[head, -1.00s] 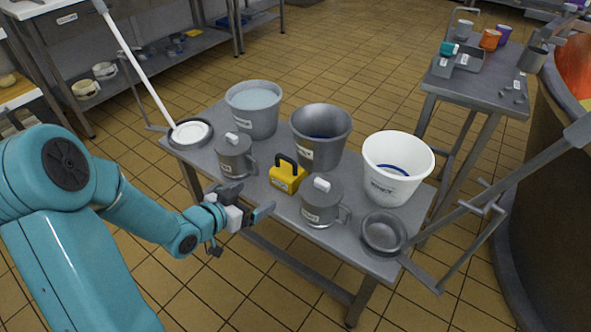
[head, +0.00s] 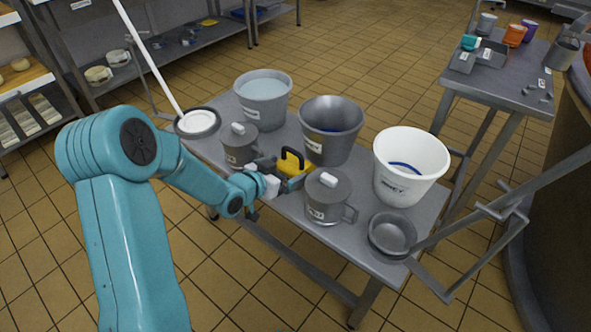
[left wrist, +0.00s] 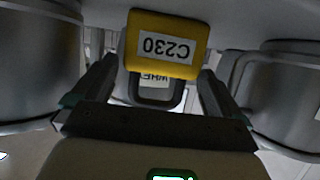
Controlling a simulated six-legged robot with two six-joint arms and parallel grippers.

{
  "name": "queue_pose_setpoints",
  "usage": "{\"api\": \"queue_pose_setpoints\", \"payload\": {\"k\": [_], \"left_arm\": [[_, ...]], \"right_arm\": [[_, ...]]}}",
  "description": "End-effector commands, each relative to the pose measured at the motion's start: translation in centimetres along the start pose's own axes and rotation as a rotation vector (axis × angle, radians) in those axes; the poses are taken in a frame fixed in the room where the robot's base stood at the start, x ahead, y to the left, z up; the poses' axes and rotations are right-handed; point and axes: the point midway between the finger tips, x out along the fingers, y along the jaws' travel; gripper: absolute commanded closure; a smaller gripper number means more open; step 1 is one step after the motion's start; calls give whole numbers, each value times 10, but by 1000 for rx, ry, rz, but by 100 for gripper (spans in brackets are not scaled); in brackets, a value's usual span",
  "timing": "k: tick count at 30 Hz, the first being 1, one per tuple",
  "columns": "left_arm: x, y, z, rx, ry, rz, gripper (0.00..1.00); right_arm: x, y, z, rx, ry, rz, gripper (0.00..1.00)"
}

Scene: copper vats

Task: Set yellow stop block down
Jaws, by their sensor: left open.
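The yellow stop block (head: 289,168) with its black handle stands on the grey table (head: 268,208) between two lidded grey pots. My left gripper (head: 279,176) is open at the front of the block and partly hides it. In the left wrist view the block (left wrist: 165,42), labelled C230, appears upside down between the two spread fingers, with a visible space on each side. Its dark handle loop also shows there. My right gripper is not in view.
Lidded pots stand left (head: 240,146) and right (head: 327,197) of the block, close to my gripper. Behind are a water-filled bucket (head: 263,107), a grey bucket (head: 331,143) and a white bucket (head: 408,175). A small bowl (head: 392,235) sits at the right.

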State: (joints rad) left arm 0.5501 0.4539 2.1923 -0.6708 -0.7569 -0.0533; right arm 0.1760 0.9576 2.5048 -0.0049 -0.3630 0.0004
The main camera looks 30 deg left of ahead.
Motion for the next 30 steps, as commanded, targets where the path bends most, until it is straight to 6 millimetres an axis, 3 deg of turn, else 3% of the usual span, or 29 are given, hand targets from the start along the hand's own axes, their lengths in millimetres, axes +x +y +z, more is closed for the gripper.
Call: {"api": "queue_pose_setpoints", "payload": {"k": [9,17,18,24,30], "left_arm": [[48,-1,-3,0,0,1,0],[53,-1,-5,0,0,0,0],[53,-1,-5,0,0,0,3],[52,-2,-6,1,4,-1,65],[52,-2,-7,1,4,-1,65]], "right_arm": [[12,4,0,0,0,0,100],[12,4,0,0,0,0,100],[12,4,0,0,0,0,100],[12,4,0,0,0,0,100],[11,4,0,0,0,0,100]]}}
